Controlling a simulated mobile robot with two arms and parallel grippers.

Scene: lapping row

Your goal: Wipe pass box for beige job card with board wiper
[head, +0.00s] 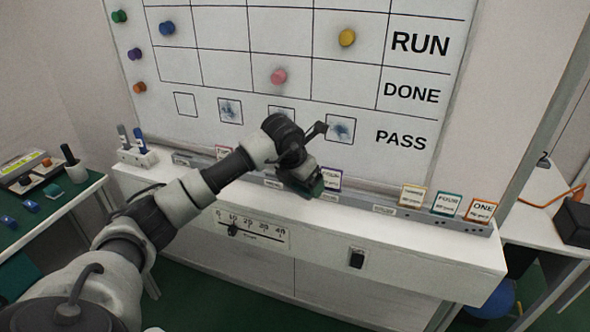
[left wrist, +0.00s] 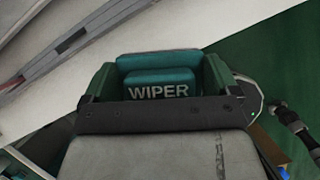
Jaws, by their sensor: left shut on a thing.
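My left gripper (head: 312,186) is shut on the board wiper (left wrist: 160,88), a teal block marked WIPER that shows between the jaws in the left wrist view. In the head view the gripper is just in front of the board's lower ledge, below the pass row. The pass row has several square boxes. The second box (head: 230,111) and the rightmost box (head: 340,129) carry blue smudges; the leftmost box (head: 185,104) looks clean. A third box is partly hidden by my arm. A beige-edged job card (head: 412,196) stands at the ledge's right. My right gripper is out of view.
Purple (head: 331,179), teal (head: 447,203) and orange (head: 481,210) cards stand along the ledge (head: 360,197); a red-edged card is partly hidden by my arm. Markers in a holder (head: 138,157) stand left. Coloured magnets are on the whiteboard (head: 300,60). A green-topped bench (head: 50,205) is left.

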